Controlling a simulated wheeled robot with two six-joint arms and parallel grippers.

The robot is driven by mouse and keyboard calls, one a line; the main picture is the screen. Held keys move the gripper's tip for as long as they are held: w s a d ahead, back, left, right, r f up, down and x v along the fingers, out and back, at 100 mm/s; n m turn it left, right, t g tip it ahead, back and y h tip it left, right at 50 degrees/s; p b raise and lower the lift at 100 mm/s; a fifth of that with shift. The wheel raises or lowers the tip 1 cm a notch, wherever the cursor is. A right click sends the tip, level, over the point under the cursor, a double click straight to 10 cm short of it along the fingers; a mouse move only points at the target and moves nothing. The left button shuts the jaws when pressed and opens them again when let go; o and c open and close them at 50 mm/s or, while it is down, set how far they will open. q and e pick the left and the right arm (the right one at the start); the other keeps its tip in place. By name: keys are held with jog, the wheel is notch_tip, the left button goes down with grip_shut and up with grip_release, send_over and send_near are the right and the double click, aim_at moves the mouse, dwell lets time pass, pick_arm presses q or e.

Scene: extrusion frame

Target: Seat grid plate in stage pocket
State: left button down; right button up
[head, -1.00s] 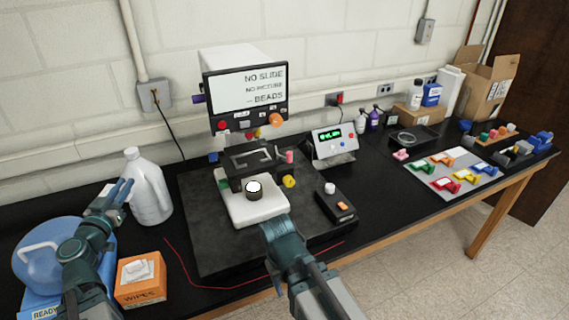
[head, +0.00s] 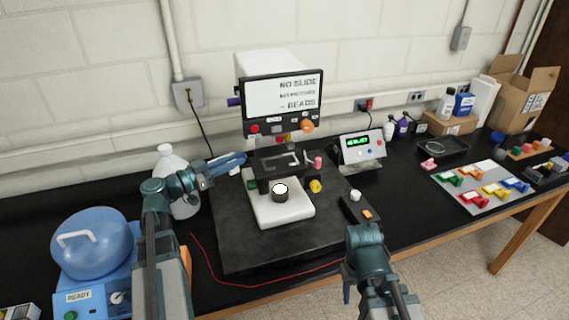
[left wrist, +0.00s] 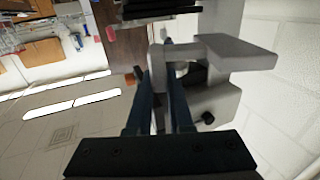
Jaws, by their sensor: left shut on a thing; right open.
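The microscope stage (head: 262,172) is a dark plate with a pale-edged recess (head: 283,162), above a white base (head: 290,212). My left gripper (head: 240,160) is up to the left of the stage, apart from it, shut on a small pale thing (head: 235,170), likely the grid plate. Most of it is hidden by the fingers, so I cannot make out its shape. In the left wrist view, the fingers (left wrist: 168,45) lie close together beside the pale microscope body (left wrist: 225,52). My right gripper (head: 347,290) is open and empty, low in front of the dark mat.
The microscope screen (head: 284,97) reads "NO SLIDE". A control box (head: 361,210) and a display unit (head: 361,148) stand right of the stage. A white jug (head: 172,165) stands behind my left arm; a blue-lidded machine (head: 95,245) is at left.

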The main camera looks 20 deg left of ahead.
aim_at(280, 162)
pick_arm(q)
jog(key=w+d+f+m+g+h+b, duration=0.2)
jog(key=w+d+m+g+h, duration=0.2)
jog(key=d, duration=1)
jog(key=shift+w+g, duration=0.3)
jog(key=shift+w, duration=0.7)
jog(key=shift+f+b, duration=0.15)
jog(key=shift+b, duration=0.25)
jog(key=c, duration=0.8)
grip_release()
